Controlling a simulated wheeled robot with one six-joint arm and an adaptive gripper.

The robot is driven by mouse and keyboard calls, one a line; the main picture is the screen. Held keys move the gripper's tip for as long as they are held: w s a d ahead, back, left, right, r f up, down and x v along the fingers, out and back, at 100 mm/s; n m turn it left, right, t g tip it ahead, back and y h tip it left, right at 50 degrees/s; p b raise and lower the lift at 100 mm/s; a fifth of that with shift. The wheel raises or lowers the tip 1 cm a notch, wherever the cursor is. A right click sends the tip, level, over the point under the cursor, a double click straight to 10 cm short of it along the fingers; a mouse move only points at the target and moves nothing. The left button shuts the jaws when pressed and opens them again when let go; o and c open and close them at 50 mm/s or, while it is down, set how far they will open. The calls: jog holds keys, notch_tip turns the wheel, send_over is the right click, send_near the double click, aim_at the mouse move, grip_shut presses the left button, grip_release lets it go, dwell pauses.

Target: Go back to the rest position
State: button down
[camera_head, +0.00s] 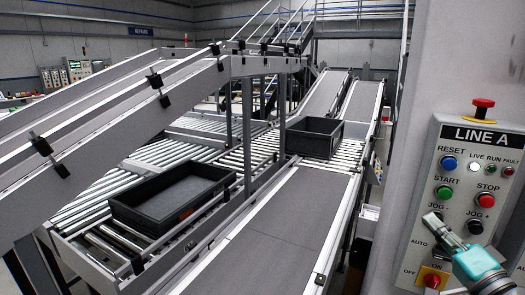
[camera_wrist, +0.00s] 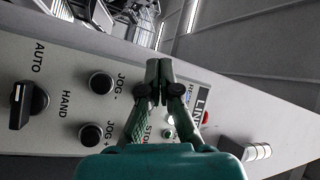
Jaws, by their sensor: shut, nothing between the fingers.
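My gripper (camera_head: 433,219) is teal with grey fingers and is at the lower right of the head view, in front of the LINE A control panel (camera_head: 413,250). Its fingers are shut and empty. In the wrist view the closed fingertips (camera_wrist: 158,80) stand over the panel (camera_wrist: 60,60), partly covering the STOP lettering. Contact with the panel cannot be told. The blue RESET button (camera_head: 449,162), green START button (camera_head: 444,192) and red STOP button (camera_head: 486,198) show clear of the gripper. The black JOG + button (camera_head: 475,227) is just right of the fingers.
A red mushroom button (camera_head: 483,105) tops the panel. A yellow-backed red ON/OFF switch (camera_head: 432,278) is below. The wrist view shows the black AUTO/HAND selector (camera_wrist: 28,105). Roller conveyors with a near black tray (camera_head: 128,222) and a far black tray (camera_head: 312,139) fill the left and middle.

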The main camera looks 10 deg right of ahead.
jog(key=s+a+f+g+h, duration=0.1)
jog(key=s+a+f, duration=0.3)
jog(key=f, duration=0.5)
jog(key=s+a+f+g+h, duration=0.15)
jog(key=s+a+f, duration=0.25)
jog(key=f, duration=0.4)
jog(key=s+a+f+g+h, duration=0.1)
jog(key=s+a+f, duration=0.2)
jog(key=f, duration=0.6)
jog(key=s+a+f+n, duration=0.1)
jog(key=s+a+n, duration=0.2)
jog(key=s, duration=0.6)
jog(key=s+a+f+n+g+y, duration=0.1)
jog(key=s+a+f+n, duration=0.1)
jog(key=s, duration=0.7)
jog(key=s+a+f+n+g+y, duration=0.1)
jog(key=s+a+n, duration=0.4)
jog(key=s, duration=0.5)
jog(key=shift+f+n, duration=0.7)
jog(key=shift+f, duration=0.05)
